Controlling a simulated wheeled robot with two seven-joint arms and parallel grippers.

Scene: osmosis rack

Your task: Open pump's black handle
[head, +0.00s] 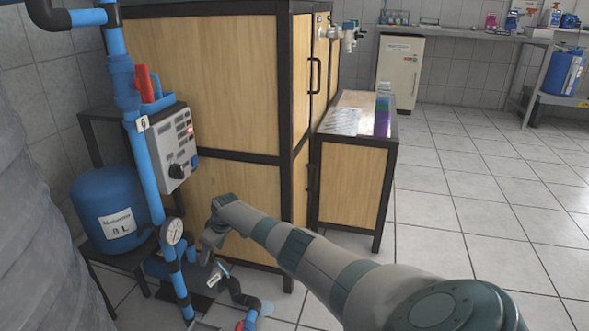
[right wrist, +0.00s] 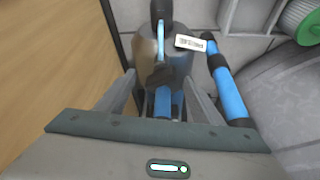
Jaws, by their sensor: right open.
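The pump (head: 196,272) is a grey body low on the floor among blue pipes, partly hidden by my right gripper (head: 211,243). In the right wrist view the pump (right wrist: 178,45) shows as a grey metallic cylinder with a white label. A black handle-like piece (right wrist: 160,75) on a blue pipe (right wrist: 162,103) lies in line with the gap between the fingers of my right gripper (right wrist: 160,88). The fingers are apart, one on each side of the pipe. I cannot tell whether they touch it. My left gripper is in neither view.
A blue tank (head: 105,215), a pressure gauge (head: 172,231) and a control box (head: 172,150) stand left of the gripper. A red valve handle (head: 142,78) is higher up. A wooden cabinet (head: 215,90) stands close behind. The tiled floor (head: 480,220) at right is open.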

